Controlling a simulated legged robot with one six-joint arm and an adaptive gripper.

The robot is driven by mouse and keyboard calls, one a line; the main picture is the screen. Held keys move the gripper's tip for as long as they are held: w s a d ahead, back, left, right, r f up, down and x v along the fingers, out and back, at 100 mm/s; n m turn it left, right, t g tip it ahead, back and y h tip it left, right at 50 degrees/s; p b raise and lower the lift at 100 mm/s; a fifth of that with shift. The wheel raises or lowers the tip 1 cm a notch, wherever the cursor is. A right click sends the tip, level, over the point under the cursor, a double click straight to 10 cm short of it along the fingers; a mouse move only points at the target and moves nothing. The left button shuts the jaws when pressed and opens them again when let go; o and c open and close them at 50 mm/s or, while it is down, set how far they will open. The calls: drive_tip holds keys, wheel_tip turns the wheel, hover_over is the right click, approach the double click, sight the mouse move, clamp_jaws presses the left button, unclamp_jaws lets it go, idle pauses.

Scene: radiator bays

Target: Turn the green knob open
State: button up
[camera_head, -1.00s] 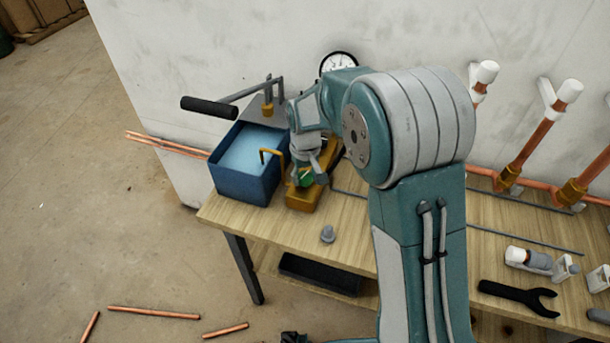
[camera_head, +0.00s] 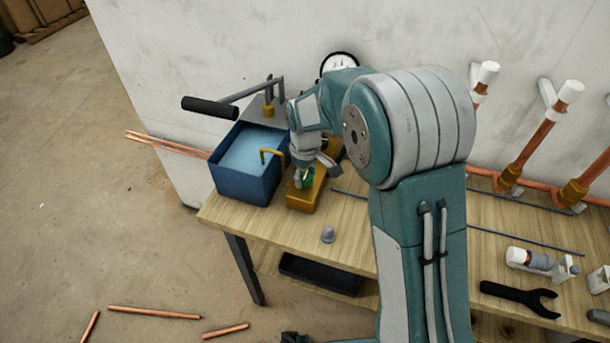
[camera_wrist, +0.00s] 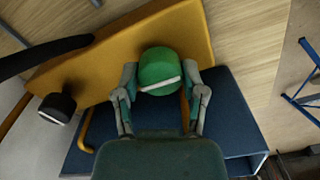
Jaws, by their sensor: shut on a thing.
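The green knob (camera_wrist: 160,68) is round with a white bar on it and sits on the yellow-orange block (camera_wrist: 60,75). In the head view the knob (camera_head: 307,174) is small and partly hidden by my gripper (camera_head: 306,178), and the block (camera_head: 304,199) stands on the bench beside the blue tank. In the wrist view my gripper (camera_wrist: 160,88) has a finger on each side of the knob and is shut on it. The white bar runs nearly level, slightly higher at its right end.
A blue tank (camera_head: 232,188) of water with a black-handled lever (camera_head: 210,107) stands left of the block. A grey cone-like part (camera_head: 328,234), a dark wrench (camera_head: 518,297) and copper pipes with white caps (camera_head: 487,71) are around the wooden bench (camera_head: 262,226). A gauge (camera_head: 339,63) is behind.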

sight(305, 174)
drive_tip(key=shift+w, duration=0.1)
drive_tip(key=o, duration=1.2)
drive_tip(key=shift+c, duration=0.2)
wheel_tip(305, 174, up, 12)
drive_tip(key=s+d+r+m+t, duration=0.25)
drive_tip(key=s+d+r, duration=0.3)
drive_tip(key=s, duration=0.35)
drive_tip(key=s+d+r+m+t, duration=0.2)
drive_tip(key=s+d+r+m, duration=0.2)
drive_tip(key=s+d, duration=0.4)
drive_tip(key=s+f+m+t, duration=0.1)
drive_tip(key=s+m, duration=0.2)
drive_tip(key=s, duration=0.5)
drive_tip(key=shift+s+d+f, duration=0.3)
drive_tip(key=shift+s+d, duration=0.1)
drive_tip(key=shift+d, duration=0.05)
